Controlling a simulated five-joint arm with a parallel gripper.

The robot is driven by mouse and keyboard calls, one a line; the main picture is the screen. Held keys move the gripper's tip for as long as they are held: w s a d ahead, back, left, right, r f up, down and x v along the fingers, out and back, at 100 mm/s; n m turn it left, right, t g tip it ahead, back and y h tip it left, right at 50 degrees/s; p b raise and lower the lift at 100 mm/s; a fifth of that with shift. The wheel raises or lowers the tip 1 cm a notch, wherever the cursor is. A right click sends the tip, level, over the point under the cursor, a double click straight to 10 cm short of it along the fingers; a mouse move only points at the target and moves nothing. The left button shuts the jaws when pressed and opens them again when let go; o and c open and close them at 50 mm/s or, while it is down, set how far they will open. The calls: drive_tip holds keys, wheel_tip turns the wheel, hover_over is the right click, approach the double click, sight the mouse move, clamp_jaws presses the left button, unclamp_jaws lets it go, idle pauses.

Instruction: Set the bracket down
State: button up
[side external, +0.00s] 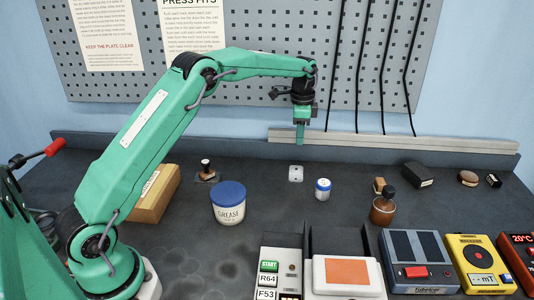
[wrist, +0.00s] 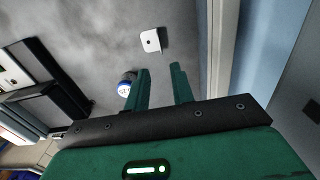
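A small white piece with dark holes, apparently the bracket (side external: 296,174), lies flat on the dark bench top (side external: 262,205). It also shows in the wrist view (wrist: 150,41), beyond my fingertips and apart from them. My gripper (side external: 300,143) hangs above the bench with its fingers pointing down, higher than the white piece. In the wrist view my gripper (wrist: 160,71) has its two green fingers spread, with only grey bench between them. It holds nothing. In the side view one finger hides the other.
Devices (side external: 418,262) line the front.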

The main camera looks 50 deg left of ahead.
idle(0.4)
drive_tip(key=s+d+r+n+t, duration=0.1)
drive_tip(key=s+d+r+n, duration=0.1)
drive_tip(key=s+r, duration=0.6)
drive_tip(key=s+d+r+n+t, duration=0.2)
drive_tip(key=s+d+r, duration=0.1)
drive_tip(key=s+r, duration=0.45)
drive_tip(key=s+d+f+n+t, duration=0.1)
drive_tip(key=s+f+n, duration=0.1)
drive_tip(key=s, duration=0.9)
drive_tip(key=s+d+f+n+t, duration=0.1)
drive_tip(key=s+n, duration=0.2)
drive_tip(key=s, duration=0.8)
drive_tip(key=shift+d+f+t, duration=0.15)
drive_tip(key=shift+f+t, duration=0.15)
drive_tip(key=shift+f, duration=0.05)
